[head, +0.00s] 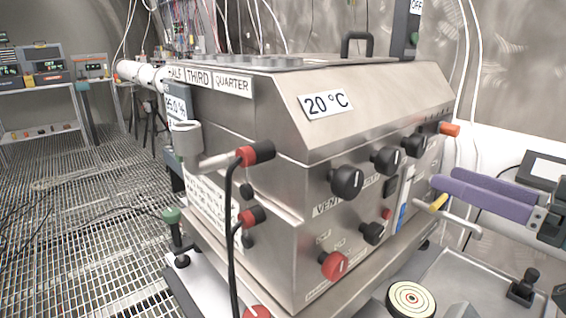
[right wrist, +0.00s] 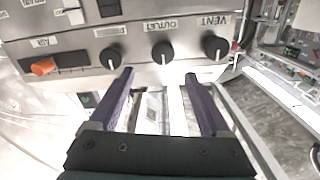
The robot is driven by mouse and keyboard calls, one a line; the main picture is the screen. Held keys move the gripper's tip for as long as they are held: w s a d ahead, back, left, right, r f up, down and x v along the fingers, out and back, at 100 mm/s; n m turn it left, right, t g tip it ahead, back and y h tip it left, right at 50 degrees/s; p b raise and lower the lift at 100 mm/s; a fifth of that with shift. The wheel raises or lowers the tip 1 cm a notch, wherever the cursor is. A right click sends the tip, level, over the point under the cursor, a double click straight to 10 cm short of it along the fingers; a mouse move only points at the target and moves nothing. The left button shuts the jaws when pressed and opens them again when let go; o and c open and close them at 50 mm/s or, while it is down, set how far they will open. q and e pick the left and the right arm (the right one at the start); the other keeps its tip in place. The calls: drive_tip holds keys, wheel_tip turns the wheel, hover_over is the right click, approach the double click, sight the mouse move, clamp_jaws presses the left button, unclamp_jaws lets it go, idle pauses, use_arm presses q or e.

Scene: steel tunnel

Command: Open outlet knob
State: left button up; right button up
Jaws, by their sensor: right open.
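The outlet knob (head: 385,161) is the middle of three black knobs in a row on the steel machine's front. In the right wrist view, the outlet knob (right wrist: 162,52) sits by the upside-down OUTLET label (right wrist: 160,25), its white mark pointing down in the picture. My right gripper (head: 447,178) has long purple fingers and comes in from the right, in front of the panel. In the right wrist view, its open fingertips (right wrist: 159,75) lie short of the outlet knob, one on either side of it in the picture, with nothing between them. My left gripper is not in view.
The vent knob (head: 346,182) and a third black knob (head: 413,145) flank the outlet knob closely. An orange-tipped handle (head: 449,129) sits at the panel's right end. A yellow-tipped lever (head: 439,202) is near my right fingers.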

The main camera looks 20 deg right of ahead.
sight(395, 161)
drive_tip(key=x, duration=0.9)
drive_tip(key=shift+w+a+f+p, duration=0.1)
drive_tip(key=shift+w+a+p, duration=0.15)
drive_tip(key=shift+a+p, duration=0.1)
clamp_jaws()
idle(0.4)
